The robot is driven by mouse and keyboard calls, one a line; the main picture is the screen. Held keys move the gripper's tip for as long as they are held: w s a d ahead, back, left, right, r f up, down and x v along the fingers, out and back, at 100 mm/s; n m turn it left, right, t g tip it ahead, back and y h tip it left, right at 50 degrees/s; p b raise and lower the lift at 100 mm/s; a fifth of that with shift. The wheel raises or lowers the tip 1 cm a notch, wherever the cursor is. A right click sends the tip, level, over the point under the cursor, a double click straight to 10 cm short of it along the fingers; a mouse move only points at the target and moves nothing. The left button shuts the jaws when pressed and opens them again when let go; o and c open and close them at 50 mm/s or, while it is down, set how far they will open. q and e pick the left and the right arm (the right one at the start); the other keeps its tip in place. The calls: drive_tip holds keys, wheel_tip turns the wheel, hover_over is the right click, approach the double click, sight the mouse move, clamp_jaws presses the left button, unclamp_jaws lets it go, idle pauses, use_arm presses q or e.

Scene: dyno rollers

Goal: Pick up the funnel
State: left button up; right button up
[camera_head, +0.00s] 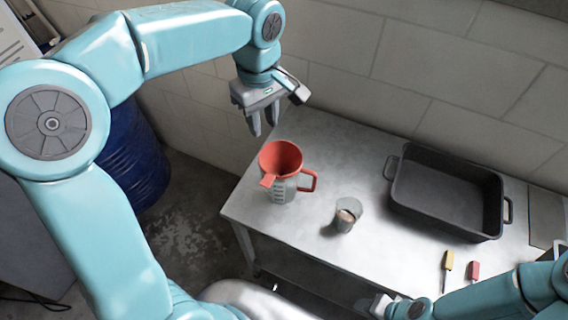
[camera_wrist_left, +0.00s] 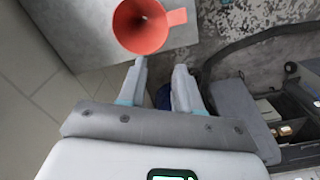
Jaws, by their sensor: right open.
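The red funnel (camera_head: 281,156) sits mouth up on a clear measuring jug (camera_head: 284,190) with a red handle, near the left end of the metal table. Its flat red tab points toward the table's front edge. My left gripper (camera_head: 263,130) hangs pointing down, above and just behind the funnel, apart from it. In the left wrist view the funnel (camera_wrist_left: 142,26) shows just beyond the fingertips (camera_wrist_left: 160,64), which are spread with nothing between them; the jug is hidden there. My right gripper (camera_head: 374,306) is low at the table's front edge, open and only partly visible.
A glass with brown contents (camera_head: 347,215) stands right of the jug. A black roasting pan (camera_head: 447,190) is further right. A yellow-handled tool (camera_head: 448,262) and a red-handled one (camera_head: 473,270) lie at front right. A block wall is behind; a blue barrel (camera_head: 130,155) stands left.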

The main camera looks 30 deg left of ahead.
use_arm(q)
approach(263, 166)
drive_tip(key=f, duration=0.2)
drive_tip(key=shift+w+d+f, duration=0.15)
drive_tip(key=shift+w+f, duration=0.15)
drive_tip(key=shift+f, duration=0.1)
drive_tip(key=shift+s+f+p, duration=0.4)
drive_tip(key=shift+f+p, duration=0.05)
drive_tip(key=shift+p, duration=0.05)
wheel_tip(263, 166, down, 4)
drive_tip(key=shift+w+f+p, duration=0.1)
drive_tip(key=shift+w+p, duration=0.05)
drive_tip(key=shift+p, duration=0.4)
drive_tip(key=shift+w+f, duration=0.1)
drive_tip(key=shift+f, duration=0.15)
drive_tip(key=shift+s, duration=0.25)
drive_tip(key=shift+c, duration=0.9)
clamp_jaws()
drive_tip(key=shift+w, duration=0.15)
